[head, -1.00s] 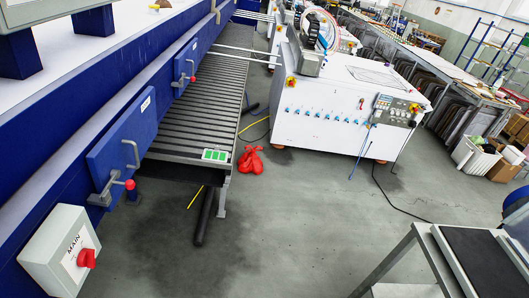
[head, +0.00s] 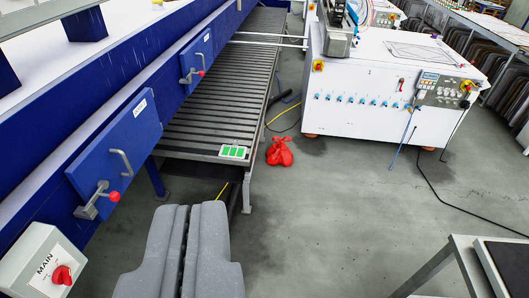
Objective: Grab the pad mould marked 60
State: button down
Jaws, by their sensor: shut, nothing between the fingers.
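My gripper (head: 188,212) shows at the bottom left of the head view, its two grey fingers side by side and shut with nothing held. It is in front of the near end of the slatted conveyor (head: 222,88). I cannot make out a pad mould or a mark 60 anywhere in this view. A small white plate with green patches (head: 234,152) lies on the conveyor's near end, too small to read.
A blue machine (head: 140,65) with a MAIN switch box (head: 40,262) lines the left. A grey stand (head: 455,262) with a dark-topped tray (head: 508,265) is lower right. The middle floor is clear.

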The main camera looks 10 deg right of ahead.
aim_at(234, 151)
jog(key=z, duration=0.1)
jog(key=i, duration=1)
jog(key=u, duration=0.05)
